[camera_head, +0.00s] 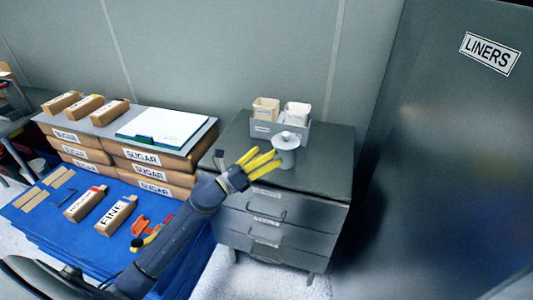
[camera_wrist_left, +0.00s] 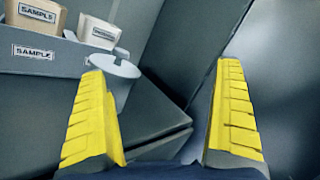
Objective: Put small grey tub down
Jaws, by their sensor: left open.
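The small grey tub (camera_head: 285,152) has a pale round lid with a knob and stands upright on top of the grey drawer cabinet, in front of the sample bin. In the left wrist view its lid (camera_wrist_left: 117,66) shows at the upper left, and its body is largely hidden behind the left-hand yellow finger. My left gripper (camera_head: 266,158) is open beside the tub, on its left in the head view. In the wrist view the space between the fingertips (camera_wrist_left: 163,70) is mostly empty. I cannot tell whether a finger touches the tub. My right gripper is not in view.
A grey bin (camera_head: 277,129) with sample boxes stands behind the tub. The cabinet top (camera_head: 328,172) is free to the right. Sugar boxes (camera_head: 143,156) are stacked at left beside a blue surface (camera_head: 60,229). A tall grey liners cabinet (camera_head: 450,150) stands at right.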

